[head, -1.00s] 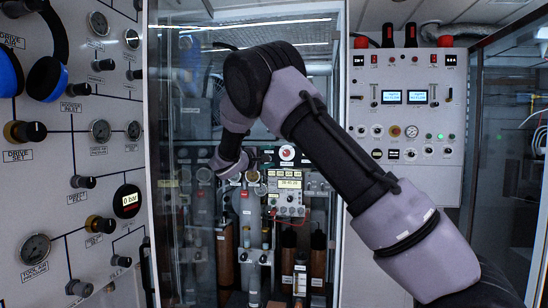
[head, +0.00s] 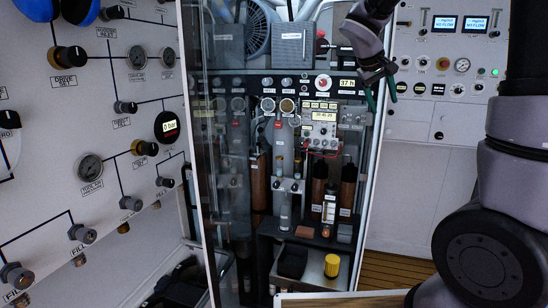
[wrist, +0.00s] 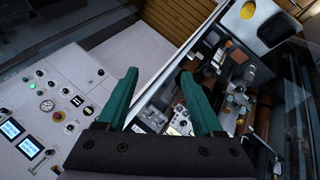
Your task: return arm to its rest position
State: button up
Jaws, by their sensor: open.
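My gripper (head: 381,98) is in the upper right of the head view, in front of the right edge of the cabinet opening. Its two teal fingers point down and are apart, with nothing between them. In the wrist view my gripper (wrist: 160,82) is also open and empty, with the cabinet inside beyond the right finger and a control panel to the left. My arm shows large at the right of the head view, with a dark round joint low down.
A glass-fronted cabinet (head: 205,150) holds gauges, bottles and a yellow-capped item (head: 332,265). The fill panel (head: 110,190) with knobs and gauges stands at left. A control panel (head: 445,60) with two screens is at right. Wooden floor (head: 395,270) shows low at right.

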jog(key=s+a+r+m+t+y, duration=0.1)
jog(key=s+a+m+y, duration=0.1)
jog(key=s, duration=1)
jog(key=s+a+r+m+t+y, duration=0.1)
jog(key=s+a+m+y, duration=0.2)
jog(key=s, duration=0.8)
jog(key=a+y, duration=0.1)
jog(key=y, duration=0.1)
jog(key=shift+s+a+r+t+y, duration=0.25)
jog(key=shift+s+t+y, duration=0.1)
jog(key=shift+t+y, duration=0.05)
